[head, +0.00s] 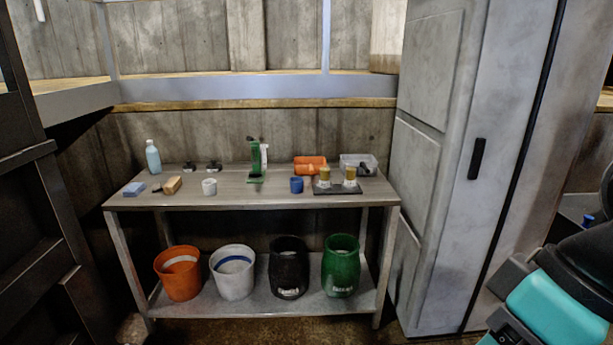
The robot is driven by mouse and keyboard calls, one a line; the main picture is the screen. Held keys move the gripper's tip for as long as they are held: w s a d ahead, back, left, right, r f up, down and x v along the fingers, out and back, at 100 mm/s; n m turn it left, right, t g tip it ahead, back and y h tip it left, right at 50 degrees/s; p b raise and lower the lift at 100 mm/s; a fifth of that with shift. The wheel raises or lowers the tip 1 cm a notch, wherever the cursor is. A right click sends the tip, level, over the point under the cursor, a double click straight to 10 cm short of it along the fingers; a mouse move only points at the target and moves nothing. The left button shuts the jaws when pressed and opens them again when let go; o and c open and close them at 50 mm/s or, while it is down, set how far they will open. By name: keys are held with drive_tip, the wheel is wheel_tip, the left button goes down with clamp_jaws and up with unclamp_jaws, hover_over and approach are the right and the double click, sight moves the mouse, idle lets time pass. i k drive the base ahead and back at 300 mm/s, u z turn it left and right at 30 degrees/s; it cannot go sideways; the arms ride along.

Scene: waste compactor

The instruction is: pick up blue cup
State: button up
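The blue cup (297,185) is small and stands on the grey table (232,197), right of the table's middle. It is left of a dark tray holding small yellowish items and right of a green stand. Nothing covers it in the head view. Teal and black parts of my arm show at the lower right, well apart from the table. My gripper's fingers are not in view.
A white cup (209,187), blue sponge (134,189), bottle (153,157), green stand (256,162), orange bin (310,164) and dark tray (338,188) are on the table. Several buckets stand on the lower shelf (219,308). A tall grey cabinet (460,160) stands at right.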

sight(296, 183)
drive_tip(key=i, duration=2.05)
drive_tip(key=u, duration=1.95)
